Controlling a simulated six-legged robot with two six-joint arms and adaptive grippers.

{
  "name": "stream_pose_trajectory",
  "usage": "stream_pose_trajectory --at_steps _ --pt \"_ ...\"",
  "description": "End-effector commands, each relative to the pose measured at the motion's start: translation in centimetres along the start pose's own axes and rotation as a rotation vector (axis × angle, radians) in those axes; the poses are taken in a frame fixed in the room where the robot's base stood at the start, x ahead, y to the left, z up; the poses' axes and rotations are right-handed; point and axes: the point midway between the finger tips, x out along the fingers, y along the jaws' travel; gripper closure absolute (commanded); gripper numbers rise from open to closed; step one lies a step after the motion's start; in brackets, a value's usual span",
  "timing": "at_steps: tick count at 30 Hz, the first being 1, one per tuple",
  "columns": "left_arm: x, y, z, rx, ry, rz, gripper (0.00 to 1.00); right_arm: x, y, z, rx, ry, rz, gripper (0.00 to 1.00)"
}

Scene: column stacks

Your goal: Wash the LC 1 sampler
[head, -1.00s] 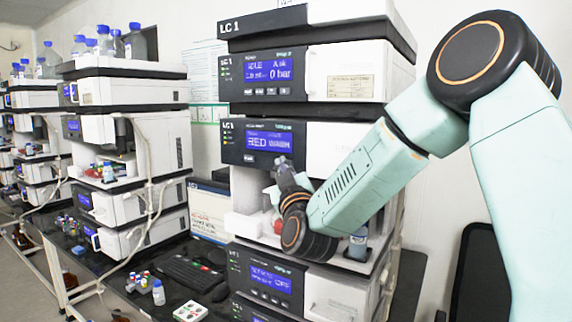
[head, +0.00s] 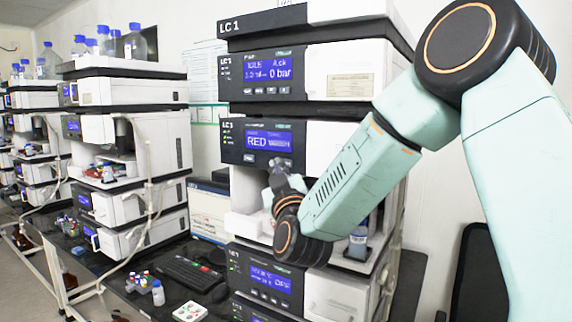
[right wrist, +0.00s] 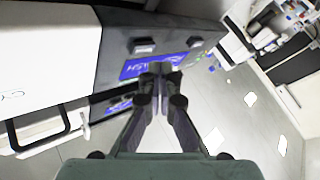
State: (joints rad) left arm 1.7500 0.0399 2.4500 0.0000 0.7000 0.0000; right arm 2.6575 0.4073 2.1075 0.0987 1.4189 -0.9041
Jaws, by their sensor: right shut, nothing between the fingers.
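The LC 1 sampler (head: 262,140) is the module in the LC 1 stack with a blue display that reads "RED WASH". Its open bay lies below the display. My right gripper (head: 275,170) is in front of this module, just below its display. In the right wrist view the right gripper (right wrist: 160,68) is shut and empty, its fingertips close to the blue display (right wrist: 150,66) with two dark buttons (right wrist: 144,46) above it. Whether the tips touch the panel cannot be told. My left gripper is not in view.
The pump module (head: 268,72) above shows "0 bar". A bottle (head: 358,240) stands in the bay behind my right arm. A keyboard (head: 192,272), a small vial (head: 158,292) and a white tray (head: 190,311) lie on the dark bench. Another stack (head: 130,140) stands left.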

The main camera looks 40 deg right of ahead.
Motion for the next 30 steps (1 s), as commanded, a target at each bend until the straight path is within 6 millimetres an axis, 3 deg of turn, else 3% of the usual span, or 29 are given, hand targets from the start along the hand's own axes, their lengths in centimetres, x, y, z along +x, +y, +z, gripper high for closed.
stream_pose_trajectory --at_steps 15,30 --pt "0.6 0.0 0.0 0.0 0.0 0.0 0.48 -3.0 -2.2 -2.1 -0.003 0.001 -0.002 1.0" --pt "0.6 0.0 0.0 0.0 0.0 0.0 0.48 -3.2 -2.3 -2.2 -0.002 0.0 0.0 1.0"
